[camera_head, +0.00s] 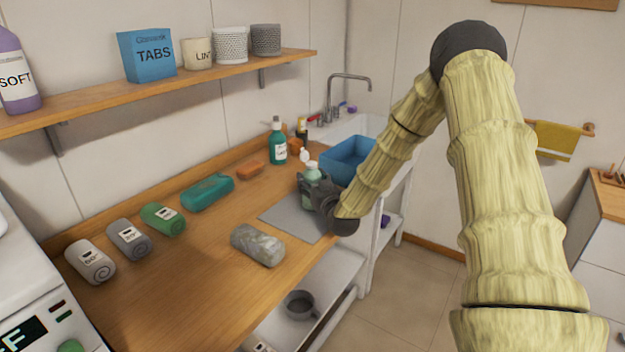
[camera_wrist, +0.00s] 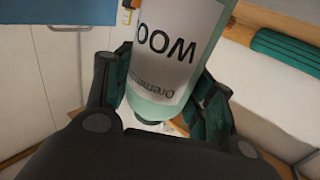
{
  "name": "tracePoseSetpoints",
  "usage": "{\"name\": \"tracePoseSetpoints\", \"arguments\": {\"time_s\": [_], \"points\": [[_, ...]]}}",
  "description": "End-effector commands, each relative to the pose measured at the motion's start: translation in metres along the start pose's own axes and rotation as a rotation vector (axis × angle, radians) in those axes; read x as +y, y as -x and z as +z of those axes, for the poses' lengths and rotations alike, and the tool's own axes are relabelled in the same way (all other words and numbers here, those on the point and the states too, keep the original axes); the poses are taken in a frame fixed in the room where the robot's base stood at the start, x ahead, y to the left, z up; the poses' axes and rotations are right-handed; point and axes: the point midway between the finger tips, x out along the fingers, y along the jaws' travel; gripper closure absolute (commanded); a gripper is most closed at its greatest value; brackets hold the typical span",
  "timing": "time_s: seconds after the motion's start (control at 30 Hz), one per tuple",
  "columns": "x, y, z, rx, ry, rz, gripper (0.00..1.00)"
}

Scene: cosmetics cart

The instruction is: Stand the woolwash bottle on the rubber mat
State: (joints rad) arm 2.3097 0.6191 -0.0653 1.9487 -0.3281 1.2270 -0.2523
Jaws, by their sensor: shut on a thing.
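The woolwash bottle (camera_head: 312,172) is pale green with a white top, and looks roughly upright in the head view. In the wrist view the bottle (camera_wrist: 172,50) shows a white label with "WOO" on it. My gripper (camera_head: 318,194) is shut on it, with a dark finger on each side in the wrist view (camera_wrist: 165,95). The grey rubber mat (camera_head: 287,217) lies flat on the wooden counter, and the bottle is over or at its far right part. My gripper hides the bottle's lower end in the head view, so I cannot tell whether it touches the mat.
A grey rolled towel (camera_head: 258,246) lies near the mat's front left. A teal bottle (camera_head: 277,146), an orange block (camera_head: 250,170) and a green bundle (camera_head: 208,192) stand or lie behind. A blue basin (camera_head: 349,158) is at the right. The mat's left part is bare.

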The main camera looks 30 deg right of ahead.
Motion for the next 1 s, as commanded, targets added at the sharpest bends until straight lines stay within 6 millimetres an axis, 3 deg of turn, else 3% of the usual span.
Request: {"name": "tracePoseSetpoints", "arguments": {"time_s": [0.4, 0.43, 0.53, 1.0], "points": [[-0.0002, 0.0000, 0.0042, 0.001, 0.000, -0.001, 0.71], [-0.0002, 0.0001, 0.0040, 0.001, 0.000, -0.001, 0.44], [-0.0002, 0.0001, 0.0031, 0.001, 0.000, -0.001, 0.25], [-0.0005, 0.0036, 0.0019, 0.000, 0.000, -0.001, 0.24]]}}
